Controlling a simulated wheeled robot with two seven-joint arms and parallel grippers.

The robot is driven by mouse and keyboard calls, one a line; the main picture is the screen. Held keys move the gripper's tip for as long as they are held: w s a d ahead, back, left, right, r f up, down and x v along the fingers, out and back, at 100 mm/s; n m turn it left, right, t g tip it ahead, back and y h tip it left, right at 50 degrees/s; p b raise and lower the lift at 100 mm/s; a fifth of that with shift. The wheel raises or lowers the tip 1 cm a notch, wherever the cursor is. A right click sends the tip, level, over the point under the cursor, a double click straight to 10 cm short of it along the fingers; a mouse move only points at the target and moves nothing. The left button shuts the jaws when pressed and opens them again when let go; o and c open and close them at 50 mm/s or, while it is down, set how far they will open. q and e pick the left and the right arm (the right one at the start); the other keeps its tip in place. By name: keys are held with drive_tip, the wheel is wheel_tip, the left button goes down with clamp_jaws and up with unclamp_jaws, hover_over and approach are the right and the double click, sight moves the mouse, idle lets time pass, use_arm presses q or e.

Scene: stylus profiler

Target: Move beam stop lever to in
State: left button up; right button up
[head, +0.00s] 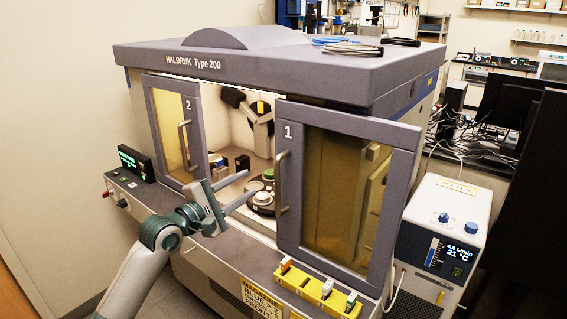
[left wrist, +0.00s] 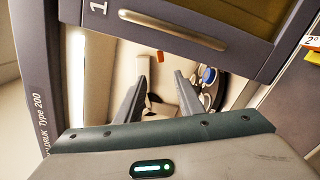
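The cabinet (head: 235,62) marked HALDRUK Type 200 has a gap between door 2 (head: 168,128) and door 1 (head: 345,185), showing its lit inside. My left gripper (head: 251,183) is at this gap with its fingers apart and nothing between them. In the left wrist view its two fingers (left wrist: 162,78) point into the chamber. A small orange piece (left wrist: 160,56) shows beyond the fingertips, apart from them; I cannot tell whether it is the beam stop lever. No lever label is readable. My right gripper is not in view.
Door 1's handle (head: 282,183) is close to the right of my left gripper. Round stages (head: 262,198) stand inside. A yellow rack (head: 318,290) is on the front ledge, a small display (head: 136,163) at the left, and a chiller (head: 445,245) at the right.

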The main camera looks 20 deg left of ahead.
use_arm(q)
drive_tip(key=shift+w, duration=0.1)
drive_tip(key=p+x, duration=0.4)
drive_tip(key=x, duration=1.3)
drive_tip(key=shift+w+f, duration=0.1)
clamp_jaws()
